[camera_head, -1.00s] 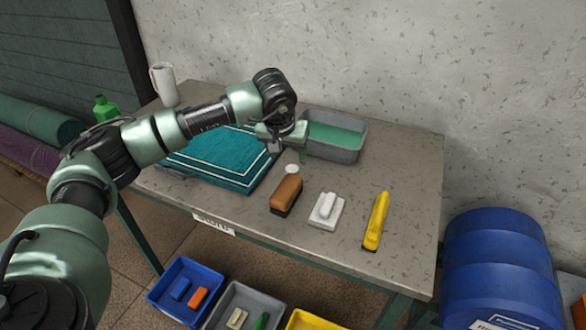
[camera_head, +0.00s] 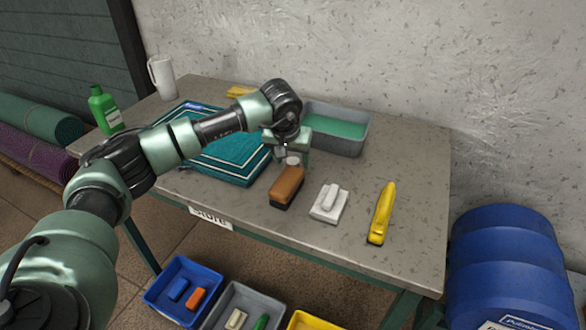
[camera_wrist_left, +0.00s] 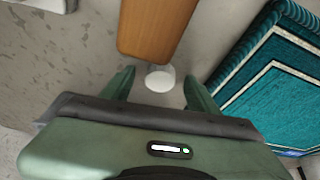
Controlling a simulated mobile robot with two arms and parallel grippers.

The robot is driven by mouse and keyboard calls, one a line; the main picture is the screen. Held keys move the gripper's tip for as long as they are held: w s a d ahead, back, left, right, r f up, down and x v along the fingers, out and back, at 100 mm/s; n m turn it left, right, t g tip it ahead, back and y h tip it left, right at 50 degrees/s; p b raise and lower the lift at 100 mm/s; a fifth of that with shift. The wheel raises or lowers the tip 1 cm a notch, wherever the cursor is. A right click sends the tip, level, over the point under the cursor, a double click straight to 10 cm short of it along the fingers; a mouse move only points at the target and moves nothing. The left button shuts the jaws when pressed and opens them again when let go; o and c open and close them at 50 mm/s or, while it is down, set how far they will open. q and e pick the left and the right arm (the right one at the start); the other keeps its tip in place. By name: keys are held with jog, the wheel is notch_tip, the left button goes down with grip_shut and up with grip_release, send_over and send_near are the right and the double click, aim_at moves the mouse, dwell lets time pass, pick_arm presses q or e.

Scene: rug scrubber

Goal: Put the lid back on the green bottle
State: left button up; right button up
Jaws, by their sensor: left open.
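The green bottle (camera_head: 105,110) stands upright at the left end of the table, with a pale label. A small round white lid (camera_head: 293,161) lies on the table behind the brown brush. My left gripper (camera_head: 292,157) points down at the lid, which is partly hidden by it. In the left wrist view the lid (camera_wrist_left: 160,78) shows between the two open green fingers (camera_wrist_left: 158,82), with a gap on each side. My right gripper is not in view.
The brown brush (camera_head: 287,187) is close beside the lid. A folded teal rug (camera_head: 235,160) lies to the left, a grey tub (camera_head: 345,145) of green liquid behind. A white brush (camera_head: 329,203) and yellow tool (camera_head: 382,212) lie right. A white jug (camera_head: 161,77) stands at the back left.

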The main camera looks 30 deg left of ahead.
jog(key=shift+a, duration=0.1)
pick_arm(q)
grip_shut()
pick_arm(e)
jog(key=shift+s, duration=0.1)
